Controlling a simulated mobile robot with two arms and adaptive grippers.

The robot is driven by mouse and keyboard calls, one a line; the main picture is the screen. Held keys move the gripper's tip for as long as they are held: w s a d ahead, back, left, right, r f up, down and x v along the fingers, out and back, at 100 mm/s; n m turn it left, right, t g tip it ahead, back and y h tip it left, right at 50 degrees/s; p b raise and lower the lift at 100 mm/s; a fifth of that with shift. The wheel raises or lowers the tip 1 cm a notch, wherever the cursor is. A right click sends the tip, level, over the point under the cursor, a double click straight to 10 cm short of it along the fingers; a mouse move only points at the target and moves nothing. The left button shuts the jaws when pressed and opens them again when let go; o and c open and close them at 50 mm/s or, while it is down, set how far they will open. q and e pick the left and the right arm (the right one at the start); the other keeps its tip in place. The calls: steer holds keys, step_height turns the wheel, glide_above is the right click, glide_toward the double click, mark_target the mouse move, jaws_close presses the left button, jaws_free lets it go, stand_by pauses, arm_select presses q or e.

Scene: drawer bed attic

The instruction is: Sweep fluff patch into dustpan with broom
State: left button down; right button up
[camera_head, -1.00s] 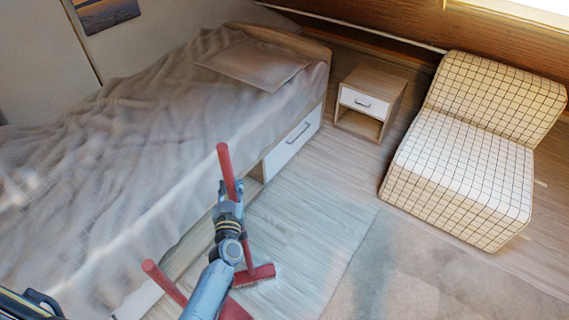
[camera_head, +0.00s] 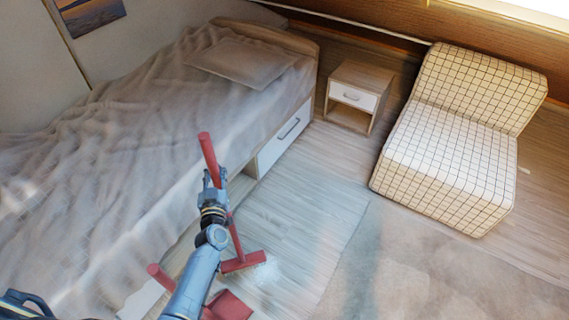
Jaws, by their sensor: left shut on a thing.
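The red broom (camera_head: 207,153) stands tilted, with its handle top toward the bed. My left gripper (camera_head: 214,184) is shut on its handle. The broom head (camera_head: 243,262) is low at the floor, right of my left arm. A whitish, faint fluff patch (camera_head: 266,272) shows on the floor at the right edge of the broom head. The red dustpan (camera_head: 229,306) lies on the floor in front of the broom head, near the bottom edge. Its red handle (camera_head: 160,275) rises left of my arm, which hides part of the dustpan. My right gripper is not in view.
A bed (camera_head: 120,140) with a grey cover runs along the left, with a drawer (camera_head: 285,138) in its side. A nightstand (camera_head: 357,97) and a checkered chair (camera_head: 447,155) stand at the back right. A rug (camera_head: 420,270) lies at the lower right.

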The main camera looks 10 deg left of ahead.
arm_select(q)
step_height(320, 180, up, 2)
steer(key=shift+a+p, duration=0.1)
steer(key=shift+p, duration=0.5)
steer(key=shift+r+p, duration=0.35)
steer(key=shift+r, duration=0.1)
steer(key=shift+f, duration=0.1)
stand_by(0.3)
